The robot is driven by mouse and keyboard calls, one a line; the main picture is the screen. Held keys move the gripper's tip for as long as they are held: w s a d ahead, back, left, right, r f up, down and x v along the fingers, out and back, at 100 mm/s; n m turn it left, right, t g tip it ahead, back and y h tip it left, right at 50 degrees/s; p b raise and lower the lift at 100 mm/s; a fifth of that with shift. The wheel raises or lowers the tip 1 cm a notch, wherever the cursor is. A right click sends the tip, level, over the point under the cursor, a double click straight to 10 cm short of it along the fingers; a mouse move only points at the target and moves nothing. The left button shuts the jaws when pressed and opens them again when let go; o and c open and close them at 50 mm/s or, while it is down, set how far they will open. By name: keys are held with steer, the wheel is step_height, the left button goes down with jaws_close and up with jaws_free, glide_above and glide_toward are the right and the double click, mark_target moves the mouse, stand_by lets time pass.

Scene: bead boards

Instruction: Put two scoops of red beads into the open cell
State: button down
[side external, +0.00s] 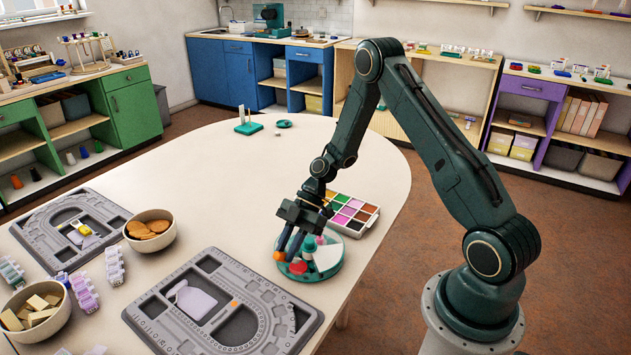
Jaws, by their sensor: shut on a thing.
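My gripper (290,243) points down over a round teal tray (304,277) on the right side of the table. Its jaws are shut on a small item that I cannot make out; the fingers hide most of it. Small red, white, pink and orange pieces stand in the tray around the fingers. A white box (373,212) with several cells of coloured fill, pink, purple, green, orange and dark among them, lies just behind, partly hidden by my wrist. Two grey bead boards, one in front (290,346) and one at the left (40,250), have recessed cells. I cannot single out the red beads or the open cell.
A bowl of round brown pieces (150,231) stands between the boards. A bowl of pale blocks (36,306) and small lilac boxes (85,294) are at the left front. A green stand (249,128) is at the back. The middle of the table is clear.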

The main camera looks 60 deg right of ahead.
mark_target(276, 254)
steer(key=a+h, duration=0.1)
steer(key=h, duration=0.1)
steer(key=a+f+h, duration=0.1)
steer(key=h, duration=0.1)
steer(key=a+f+h, duration=0.1)
steer(key=h, duration=0.1)
steer(key=shift+w+a+f+g, duration=0.15)
steer(key=shift+w+a+g, duration=0.05)
steer(key=shift+g, duration=0.2)
steer(key=shift+a+h, duration=0.1)
steer(key=shift+h, duration=0.3)
steer(key=shift+a+r+h, duration=0.1)
steer(key=shift+r+h, duration=0.6)
steer(key=shift+r, duration=0.25)
steer(key=shift+w, duration=0.2)
